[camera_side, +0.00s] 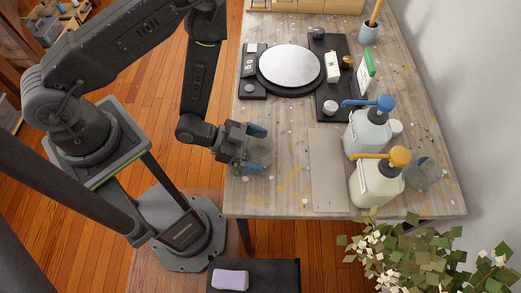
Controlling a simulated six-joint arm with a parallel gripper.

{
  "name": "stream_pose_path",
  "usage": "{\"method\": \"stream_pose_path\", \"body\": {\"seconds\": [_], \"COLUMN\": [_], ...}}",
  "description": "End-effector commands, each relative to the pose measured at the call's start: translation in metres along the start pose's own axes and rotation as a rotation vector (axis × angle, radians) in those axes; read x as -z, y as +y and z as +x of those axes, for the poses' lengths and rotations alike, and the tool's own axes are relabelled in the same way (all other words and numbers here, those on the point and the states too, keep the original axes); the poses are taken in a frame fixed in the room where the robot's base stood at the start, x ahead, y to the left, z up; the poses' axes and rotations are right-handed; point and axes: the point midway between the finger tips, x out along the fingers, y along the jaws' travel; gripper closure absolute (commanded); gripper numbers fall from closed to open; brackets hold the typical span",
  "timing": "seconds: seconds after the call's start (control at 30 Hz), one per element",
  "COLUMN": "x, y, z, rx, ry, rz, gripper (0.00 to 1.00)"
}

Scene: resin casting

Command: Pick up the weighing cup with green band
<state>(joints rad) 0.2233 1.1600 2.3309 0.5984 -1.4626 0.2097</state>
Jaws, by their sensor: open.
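My gripper (255,149) is low over the left edge of the table, with its two blue-tipped fingers spread apart. A clear, see-through cup (263,153) stands at the fingers, partly hidden by them; I cannot tell whether they touch it. No green band can be made out on it. Another see-through cup (424,174) stands at the right, beside the yellow-topped pump bottle, and its band colour is also unclear.
Pump bottles with a blue top (368,128) and a yellow top (377,177) stand at the right. A grey board (327,170) lies between them and my gripper. Behind are a round silver plate (289,65) and a black tray (325,96) with small items. A plant (430,250) is in front.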

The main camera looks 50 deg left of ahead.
Motion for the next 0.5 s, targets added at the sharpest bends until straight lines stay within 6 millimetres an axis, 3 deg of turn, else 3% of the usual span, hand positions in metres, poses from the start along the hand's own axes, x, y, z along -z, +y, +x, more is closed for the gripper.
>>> {"method": "stream_pose_path", "body": {"seconds": [0.1, 0.5], "x": [-0.0001, -0.0001], "y": [0.0, -0.0001], "z": [-0.0003, -0.0007], "rx": [0.0, 0.0], "ry": [0.0, 0.0], "rz": [0.0, 0.0], "gripper": [0.01, 0.39]}}
